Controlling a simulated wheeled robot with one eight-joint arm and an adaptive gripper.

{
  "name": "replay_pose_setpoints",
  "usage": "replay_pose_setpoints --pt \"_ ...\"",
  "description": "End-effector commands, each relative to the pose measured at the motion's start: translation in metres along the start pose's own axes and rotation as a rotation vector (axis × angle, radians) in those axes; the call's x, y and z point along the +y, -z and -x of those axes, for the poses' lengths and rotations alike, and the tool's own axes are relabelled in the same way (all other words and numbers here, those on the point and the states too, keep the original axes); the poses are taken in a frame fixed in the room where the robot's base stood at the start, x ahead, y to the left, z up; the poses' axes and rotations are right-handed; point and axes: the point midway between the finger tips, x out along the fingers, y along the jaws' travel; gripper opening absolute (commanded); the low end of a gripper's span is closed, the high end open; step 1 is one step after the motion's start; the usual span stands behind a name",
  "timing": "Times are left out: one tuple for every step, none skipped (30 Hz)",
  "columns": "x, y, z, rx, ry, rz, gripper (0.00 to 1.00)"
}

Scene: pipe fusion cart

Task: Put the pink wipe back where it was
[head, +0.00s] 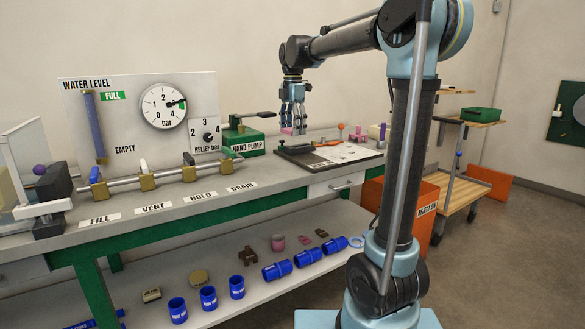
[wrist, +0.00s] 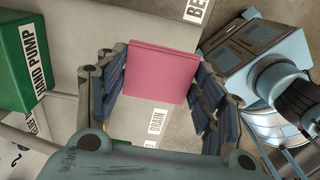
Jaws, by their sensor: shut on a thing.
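My gripper (head: 293,118) hangs pointing down over the right part of the bench, beside the green hand pump. It is shut on the pink wipe (head: 287,131), which shows as a small pink edge below the fingers. In the wrist view the pink wipe (wrist: 158,72) is a flat square between the two fingers, with the bench under it. The wipe appears to be held above the bench top.
The hand pump (head: 243,140) stands left of my gripper. A tray (head: 350,163) with papers and small tools lies to the right. Valves and a pipe (head: 160,178) line the bench's left. Blue couplings (head: 278,270) stand and lie on the lower shelf (head: 240,310). An orange bin (head: 425,210) is at the right.

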Motion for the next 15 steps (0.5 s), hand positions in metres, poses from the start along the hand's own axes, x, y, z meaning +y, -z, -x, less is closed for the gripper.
replay_pose_setpoints --pt "0.000 0.000 -0.012 0.000 0.000 0.000 0.32" --pt "0.000 0.000 -0.018 0.000 0.000 0.000 0.32" --pt "0.000 0.000 -0.027 0.000 0.000 0.000 0.32" --pt "0.000 0.000 -0.033 0.000 0.000 0.000 0.32" --pt "0.000 0.000 -0.040 0.000 0.000 0.000 0.32" --pt "0.000 0.000 -0.048 0.000 0.000 0.000 0.32" --pt "0.000 0.000 -0.055 0.000 0.000 0.000 0.32" --pt "0.000 0.000 -0.061 0.000 0.000 0.000 0.32" --pt "0.000 0.000 -0.069 0.000 0.000 0.000 0.32" --pt "0.000 0.000 -0.074 0.000 0.000 0.000 0.32" --pt "0.000 0.000 -0.079 0.000 0.000 0.000 0.32" --pt "0.000 0.000 -0.084 0.000 0.000 0.000 0.32" --pt "0.000 0.000 -0.088 0.000 0.000 0.000 0.32" --pt "0.000 0.000 -0.091 0.000 0.000 0.000 0.32" --pt "0.000 0.000 -0.094 0.000 0.000 0.000 0.32"
